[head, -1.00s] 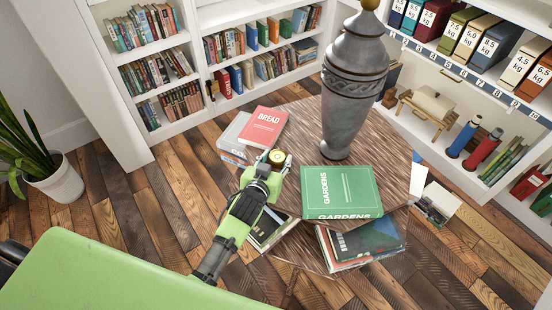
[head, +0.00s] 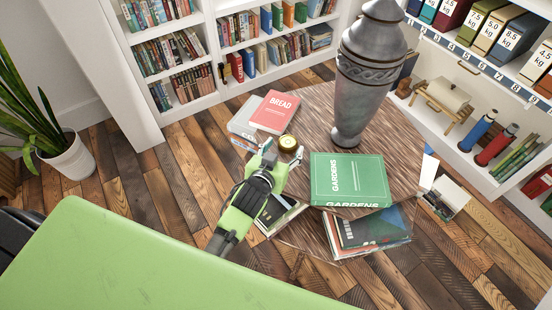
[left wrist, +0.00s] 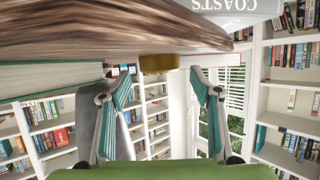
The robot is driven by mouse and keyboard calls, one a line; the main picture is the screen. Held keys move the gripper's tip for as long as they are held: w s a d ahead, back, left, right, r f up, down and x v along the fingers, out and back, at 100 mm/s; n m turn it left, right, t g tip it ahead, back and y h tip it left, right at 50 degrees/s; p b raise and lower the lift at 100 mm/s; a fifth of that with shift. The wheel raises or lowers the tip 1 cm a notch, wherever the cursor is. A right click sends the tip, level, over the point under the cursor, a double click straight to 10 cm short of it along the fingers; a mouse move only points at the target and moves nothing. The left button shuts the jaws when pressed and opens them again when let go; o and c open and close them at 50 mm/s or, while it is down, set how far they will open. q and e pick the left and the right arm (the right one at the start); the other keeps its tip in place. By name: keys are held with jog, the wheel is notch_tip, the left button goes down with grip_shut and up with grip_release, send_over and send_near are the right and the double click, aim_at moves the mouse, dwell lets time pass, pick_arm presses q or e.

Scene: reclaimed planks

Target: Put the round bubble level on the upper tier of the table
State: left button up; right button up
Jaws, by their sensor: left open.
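In the upside-down left wrist view the level (left wrist: 158,63) touches the wooden top. My left gripper (head: 275,156) is open beside the level on its near-left side. In the wrist view its two fingers (left wrist: 161,108) are spread wide, nothing is between them, and the level lies ahead of the tips. My right gripper is not in view.
On the upper tier stand a grey urn (head: 366,80), a green Gardens book (head: 348,180) and a red Bread book (head: 275,112) on a stack. More books (head: 370,230) lie lower down. Shelves stand behind and right; a plant (head: 68,155) is at left.

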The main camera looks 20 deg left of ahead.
pick_arm(q)
jog(key=v, duration=0.9)
jog(key=shift+s, duration=0.1)
jog(key=s+a+f+m+g, duration=0.1)
jog(key=s+a+f+g, duration=0.3)
jog(key=s, duration=0.7)
jog(key=s+f+m+g, duration=0.1)
jog(key=s+g, duration=0.5)
jog(key=s, duration=0.4)
notch_tip(320, 180, down, 25)
jog(key=s+g, duration=0.1)
jog(key=s, duration=0.1)
jog(key=s+a+f+g, duration=0.1)
jog(key=s+a+f, duration=0.1)
jog(key=s+f, duration=1.5)
jog(key=shift+s+a+f, duration=0.25)
jog(key=shift+a+f, duration=0.1)
jog(key=shift+f, duration=0.05)
